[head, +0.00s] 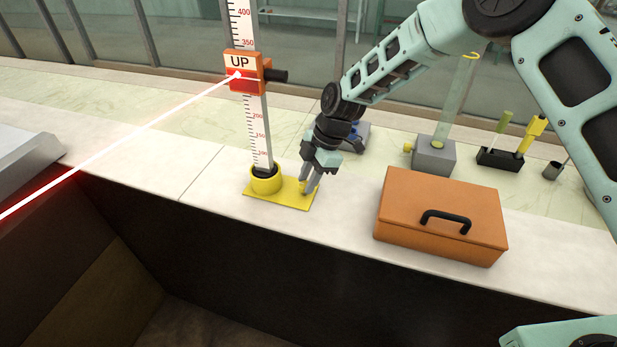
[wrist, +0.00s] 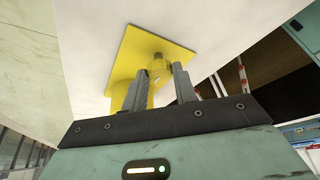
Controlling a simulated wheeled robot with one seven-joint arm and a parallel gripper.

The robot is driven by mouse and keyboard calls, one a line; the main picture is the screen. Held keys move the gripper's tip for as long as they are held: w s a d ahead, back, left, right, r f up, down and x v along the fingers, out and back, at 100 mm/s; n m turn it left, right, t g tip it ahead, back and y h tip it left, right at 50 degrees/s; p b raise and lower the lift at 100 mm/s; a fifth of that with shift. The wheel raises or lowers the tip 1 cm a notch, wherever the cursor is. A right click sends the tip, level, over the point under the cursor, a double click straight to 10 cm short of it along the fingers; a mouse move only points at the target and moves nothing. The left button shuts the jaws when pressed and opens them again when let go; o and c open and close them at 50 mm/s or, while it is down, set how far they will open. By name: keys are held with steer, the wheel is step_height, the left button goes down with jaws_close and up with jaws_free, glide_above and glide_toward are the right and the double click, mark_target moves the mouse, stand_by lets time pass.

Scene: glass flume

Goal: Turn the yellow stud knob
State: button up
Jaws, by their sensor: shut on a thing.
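The yellow stud knob (wrist: 157,64) stands on a yellow base plate (wrist: 187,58), seen close up in the wrist view. My gripper (wrist: 160,75) is shut on the knob, with one grey finger on each side of it. In the head view my gripper (head: 310,188) reaches down to the right part of the base plate (head: 262,198), and its fingers mostly hide the knob. A yellow round socket (head: 265,180) on the plate's left holds an upright white measuring staff (head: 257,130).
An orange "UP" block (head: 243,80) with a red laser spot sits on the staff. An orange case (head: 440,215) stands to the right. Behind it are a grey box (head: 434,156) and a black tool holder (head: 499,158). The ledge drops off in front.

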steer(key=shift+b, duration=0.3)
steer(key=m+b, duration=0.1)
steer(key=m+t+b, duration=0.1)
steer(key=m, duration=0.1)
steer(key=shift+s+f+b, duration=0.1)
steer(key=shift+f+b, duration=0.1)
steer(key=shift+b, duration=0.1)
steer(key=m+b, duration=0.1)
steer(key=m+t+b, duration=0.1)
steer(key=m, duration=0.1)
steer(key=m+t+b, duration=0.1)
steer(key=shift+s, duration=0.25)
steer(key=m+b, duration=0.1)
steer(key=m, duration=0.1)
steer(key=m+t+b, duration=0.1)
steer(key=m, duration=0.1)
steer(key=shift+s+a+r, duration=0.15)
steer(key=shift+s+r+m+t+h, duration=0.1)
steer(key=shift+m+t+h, duration=0.6)
steer(key=shift+m, duration=1.1)
steer(key=o, duration=1)
